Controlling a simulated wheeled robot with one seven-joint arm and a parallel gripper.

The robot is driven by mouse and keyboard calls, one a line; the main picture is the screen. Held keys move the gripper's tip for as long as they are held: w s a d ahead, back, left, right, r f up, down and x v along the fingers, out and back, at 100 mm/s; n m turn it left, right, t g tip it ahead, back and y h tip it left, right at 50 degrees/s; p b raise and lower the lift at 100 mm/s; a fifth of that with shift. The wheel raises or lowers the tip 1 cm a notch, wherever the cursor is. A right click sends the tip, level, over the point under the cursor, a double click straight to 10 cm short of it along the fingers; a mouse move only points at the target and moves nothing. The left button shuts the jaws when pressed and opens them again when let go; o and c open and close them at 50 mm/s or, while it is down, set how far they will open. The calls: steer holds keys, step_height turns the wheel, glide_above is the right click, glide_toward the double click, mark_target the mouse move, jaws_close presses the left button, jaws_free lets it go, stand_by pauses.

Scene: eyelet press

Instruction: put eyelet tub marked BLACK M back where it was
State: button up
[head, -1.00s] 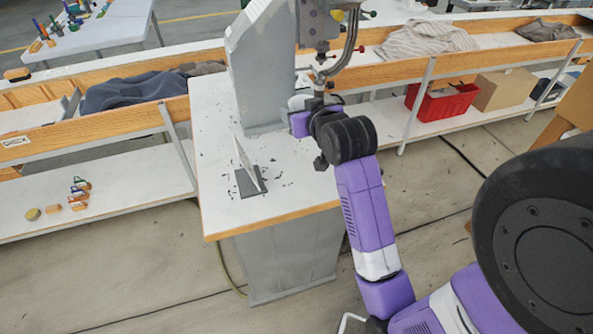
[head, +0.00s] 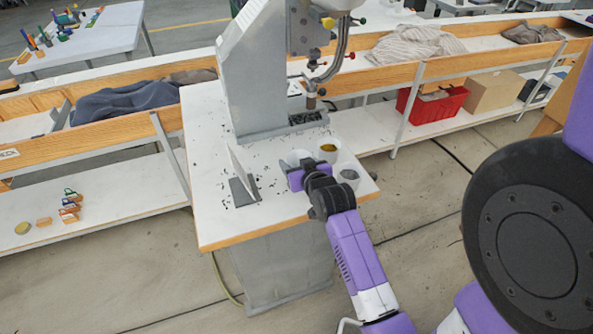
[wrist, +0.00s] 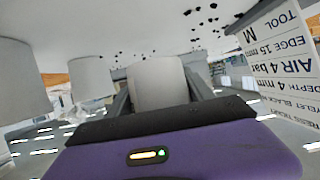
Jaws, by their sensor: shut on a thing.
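A plain white tub (wrist: 158,84) is between the fingers of my gripper (wrist: 158,98) in the wrist view, and the gripper is shut on it. In the head view the held tub (head: 293,157) shows partly behind my gripper (head: 296,174), low over the front right part of the press table (head: 225,215). I cannot tell whether its base touches the table. No marking on it is readable. Two more white tubs stand to its right in the head view, one with gold contents (head: 328,149) and one with grey contents (head: 348,175).
A propped card (head: 243,172) stands left of the gripper; in the wrist view its print (wrist: 285,65) includes "EYELET BLACK" and "M". The press (head: 262,70) rises behind. Small dark bits lie scattered on the table. The table's front left is mostly clear.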

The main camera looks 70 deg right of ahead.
steer(key=shift+f, duration=1.8)
steer(key=shift+f, duration=0.15)
steer(key=o, duration=1.4)
